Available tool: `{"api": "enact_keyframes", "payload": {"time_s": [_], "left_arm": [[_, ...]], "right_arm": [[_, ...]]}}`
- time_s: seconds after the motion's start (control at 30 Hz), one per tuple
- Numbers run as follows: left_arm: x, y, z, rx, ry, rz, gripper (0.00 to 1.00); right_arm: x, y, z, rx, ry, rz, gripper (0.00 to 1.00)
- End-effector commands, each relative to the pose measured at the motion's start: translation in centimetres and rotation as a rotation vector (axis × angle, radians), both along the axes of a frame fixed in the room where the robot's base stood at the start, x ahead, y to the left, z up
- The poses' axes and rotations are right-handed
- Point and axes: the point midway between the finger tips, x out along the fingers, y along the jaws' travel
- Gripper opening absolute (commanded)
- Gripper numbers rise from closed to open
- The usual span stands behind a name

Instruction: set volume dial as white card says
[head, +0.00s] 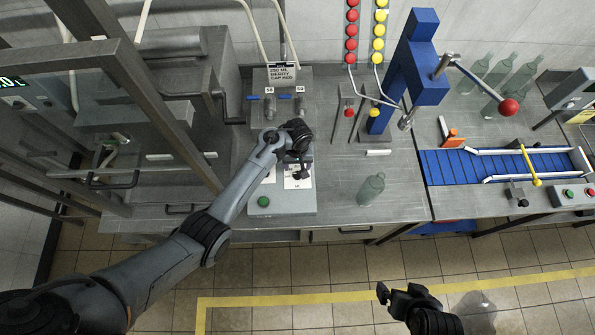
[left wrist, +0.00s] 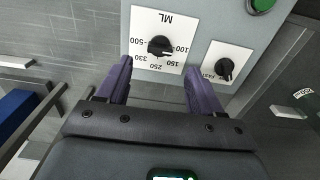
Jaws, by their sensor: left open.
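The white card (head: 281,75) at the back of the filling station reads 250 ML, BERRY, CAP RED. The volume dial (left wrist: 160,46) is a black knob on a white plate marked ML, with 100, 150, 250, 330 and 500 around it. I cannot tell surely which mark its pointer faces. My left gripper (head: 300,168) is over the control box and hides most of the dial in the head view. In the left wrist view its purple fingers (left wrist: 160,82) are apart, on either side of the plate's lower part, with nothing between them. My right gripper (head: 396,293) hangs over the floor, away from the bench.
A smaller speed dial (left wrist: 224,69) marked FAST sits beside the volume dial. A green button (head: 263,202) is on the same box. A clear bottle (head: 371,188) stands right of it. Blue-handled taps (head: 268,104) are behind. A blue conveyor (head: 470,166) lies to the right.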

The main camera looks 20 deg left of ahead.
Motion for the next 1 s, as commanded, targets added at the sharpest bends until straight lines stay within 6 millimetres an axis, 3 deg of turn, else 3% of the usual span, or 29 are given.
{"api": "enact_keyframes", "payload": {"time_s": [0.2, 0.4, 0.83, 1.0], "left_arm": [[0.0, 0.1, -3.6, 0.003, 0.001, -0.001, 0.66], [0.0, 0.1, -5.6, 0.001, 0.000, 0.000, 0.66], [0.0, 0.1, -6.3, 0.001, 0.000, 0.001, 0.66], [0.0, 0.1, -6.3, 0.001, 0.000, 0.000, 0.41]], "right_arm": [[0.0, -0.2, -0.7, -0.005, 0.000, 0.003, 1.00], [0.0, -0.3, -1.2, -0.012, 0.000, 0.006, 1.00], [0.0, -0.2, -1.3, -0.009, 0.001, 0.004, 1.00], [0.0, -0.2, -1.3, -0.005, 0.001, 0.001, 1.00]]}}
